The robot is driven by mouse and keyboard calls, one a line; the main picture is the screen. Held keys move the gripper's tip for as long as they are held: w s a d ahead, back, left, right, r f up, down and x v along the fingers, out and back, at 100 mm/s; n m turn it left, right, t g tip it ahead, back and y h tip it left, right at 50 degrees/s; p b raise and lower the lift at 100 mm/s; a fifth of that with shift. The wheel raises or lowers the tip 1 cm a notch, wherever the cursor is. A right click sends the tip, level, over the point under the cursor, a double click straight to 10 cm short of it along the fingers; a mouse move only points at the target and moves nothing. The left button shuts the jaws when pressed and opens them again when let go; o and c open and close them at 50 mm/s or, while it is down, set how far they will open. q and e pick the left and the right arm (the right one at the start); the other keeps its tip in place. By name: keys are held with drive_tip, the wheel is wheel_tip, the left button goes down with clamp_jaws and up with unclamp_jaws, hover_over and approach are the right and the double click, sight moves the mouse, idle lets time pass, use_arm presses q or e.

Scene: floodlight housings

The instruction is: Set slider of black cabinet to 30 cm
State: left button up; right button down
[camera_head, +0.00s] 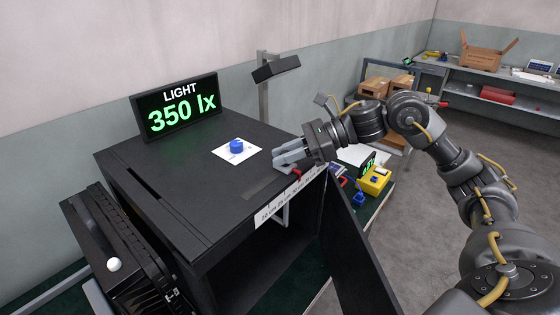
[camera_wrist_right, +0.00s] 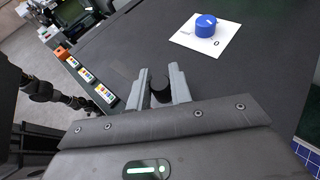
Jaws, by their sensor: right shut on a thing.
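The black cabinet (camera_head: 190,185) stands in the middle of the head view with its front door (camera_head: 350,255) open. A white scale strip (camera_head: 272,212) runs along its top front edge; its numbers are too small to read surely. A red pointer (camera_head: 297,172) shows near the strip's right part, by my fingers. My right gripper (camera_head: 280,160) is over the cabinet top at the right front. In the right wrist view its fingers are shut on a black slider knob (camera_wrist_right: 160,88), one finger on each side. My left gripper is not in view.
A display (camera_head: 178,107) on the cabinet reads LIGHT 350 lx. A blue dial (camera_head: 236,146) sits on a white card behind my gripper. A lamp on a post (camera_head: 275,68) stands behind. A yellow box (camera_head: 375,181) is to the right; a black finned case (camera_head: 112,240) is at left.

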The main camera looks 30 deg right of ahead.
drive_tip(key=c, duration=1.3)
unclamp_jaws()
drive_tip(key=shift+o, duration=0.2)
drive_tip(key=shift+s+d, duration=0.1)
drive_tip(key=shift+d, duration=0.2)
drive_tip(key=b+v, duration=0.3)
drive_tip(key=v, duration=0.7)
drive_tip(key=shift+r+b, duration=0.25)
drive_tip(key=shift+b, duration=0.15)
